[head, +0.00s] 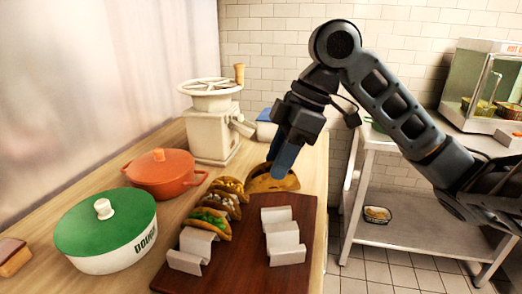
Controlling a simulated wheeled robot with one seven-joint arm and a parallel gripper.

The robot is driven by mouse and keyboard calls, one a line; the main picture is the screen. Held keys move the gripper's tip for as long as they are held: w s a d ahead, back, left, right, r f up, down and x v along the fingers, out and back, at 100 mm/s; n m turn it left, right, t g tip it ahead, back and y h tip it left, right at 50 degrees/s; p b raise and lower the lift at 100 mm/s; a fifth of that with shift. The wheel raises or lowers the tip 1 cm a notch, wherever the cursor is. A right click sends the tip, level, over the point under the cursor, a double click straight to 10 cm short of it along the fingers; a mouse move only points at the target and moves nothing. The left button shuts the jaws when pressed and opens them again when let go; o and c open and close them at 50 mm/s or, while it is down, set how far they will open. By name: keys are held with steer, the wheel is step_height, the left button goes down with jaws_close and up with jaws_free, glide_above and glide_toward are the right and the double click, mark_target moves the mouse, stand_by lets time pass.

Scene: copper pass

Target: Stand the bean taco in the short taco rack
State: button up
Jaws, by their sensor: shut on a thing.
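My gripper (284,160) points down over the far end of the dark red board and is shut on a taco with a golden-brown shell, taken as the bean taco (262,183). Its fingers cover part of the shell, and its filling is hard to make out. The short taco rack (284,240) is a white zigzag stand on the right part of the board. It is empty and lies nearer to the camera than the held taco. I cannot tell whether the held taco touches the board.
A longer white rack (188,260) stands left on the board (248,268), holding several tacos, the nearest green-topped (208,222). An orange pot (160,175), a green-lidded pot (105,235) and a cream grinder (212,130) stand farther left. A steel table (420,235) is at right.

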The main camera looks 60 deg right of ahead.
mark_target(293, 172)
steer(key=shift+f+b, duration=3.95)
steer(key=shift+f, duration=0.8)
steer(key=o, duration=1.1)
steer(key=shift+o, duration=0.2)
steer(key=shift+p+v, duration=0.5)
steer(key=shift+v, duration=3.4)
steer(key=shift+s, duration=0.1)
